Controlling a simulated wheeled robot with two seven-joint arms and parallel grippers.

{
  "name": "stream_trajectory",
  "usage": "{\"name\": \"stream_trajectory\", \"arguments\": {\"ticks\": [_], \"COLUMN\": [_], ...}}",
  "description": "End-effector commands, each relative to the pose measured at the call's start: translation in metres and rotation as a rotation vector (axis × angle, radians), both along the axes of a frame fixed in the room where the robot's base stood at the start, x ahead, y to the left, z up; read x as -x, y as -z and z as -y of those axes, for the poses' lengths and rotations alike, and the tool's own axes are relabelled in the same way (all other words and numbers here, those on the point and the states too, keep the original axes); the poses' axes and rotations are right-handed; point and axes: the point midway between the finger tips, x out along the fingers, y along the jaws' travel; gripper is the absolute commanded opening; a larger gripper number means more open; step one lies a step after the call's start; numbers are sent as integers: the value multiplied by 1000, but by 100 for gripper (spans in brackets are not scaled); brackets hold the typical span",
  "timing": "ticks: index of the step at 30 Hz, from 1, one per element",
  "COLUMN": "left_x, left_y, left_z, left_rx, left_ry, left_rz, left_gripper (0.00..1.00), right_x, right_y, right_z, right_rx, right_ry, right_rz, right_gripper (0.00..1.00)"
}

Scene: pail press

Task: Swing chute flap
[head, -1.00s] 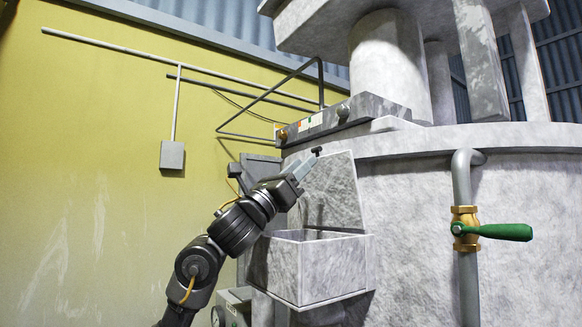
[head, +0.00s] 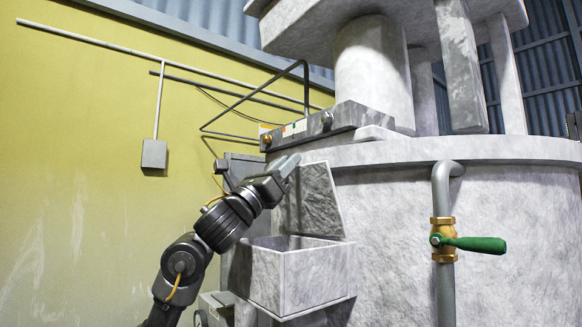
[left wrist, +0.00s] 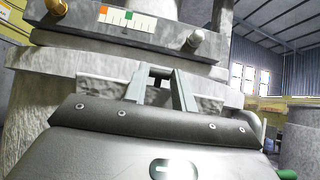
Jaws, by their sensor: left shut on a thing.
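The chute flap (head: 314,198) is a grey mottled plate standing up, leaning a little back, at the rear of an open box-shaped chute (head: 316,275) on the side of the big grey press. My left gripper (head: 293,163) is at the flap's upper left edge, shut on its handle. In the left wrist view the two fingers (left wrist: 161,85) reach up with a short dark bar (left wrist: 159,71) across their tips. In the head view the handle is hidden at the fingertips. My right gripper is out of view.
A pipe with a green-handled valve (head: 470,243) stands to the right. A bent dark rail (head: 306,85) runs near the yellow wall at the left.

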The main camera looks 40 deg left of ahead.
Motion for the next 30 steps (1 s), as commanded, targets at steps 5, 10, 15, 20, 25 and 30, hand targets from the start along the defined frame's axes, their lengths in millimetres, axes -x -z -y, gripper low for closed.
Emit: {"name": "stream_trajectory", "arguments": {"ticks": [5, 10, 15, 20, 25, 30], "left_x": [13, 22, 24, 24, 29, 41], "left_y": [10, 12, 11, 11, 16, 26], "left_z": [-3, -6, -7, -7, -9, -12], "left_rx": [-6, -4, -3, -2, -3, -1], "left_ry": [0, 0, 0, 0, -1, -1], "left_rz": [-5, -5, -4, -2, 0, 0], "left_gripper": [12, 12, 12, 11, 12, 12], "right_x": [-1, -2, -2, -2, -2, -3], "right_y": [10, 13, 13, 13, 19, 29], "right_z": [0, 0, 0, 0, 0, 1], "right_rx": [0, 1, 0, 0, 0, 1], "right_ry": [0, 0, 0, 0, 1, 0], "right_rz": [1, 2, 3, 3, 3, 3], "right_gripper": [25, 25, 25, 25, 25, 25]}}
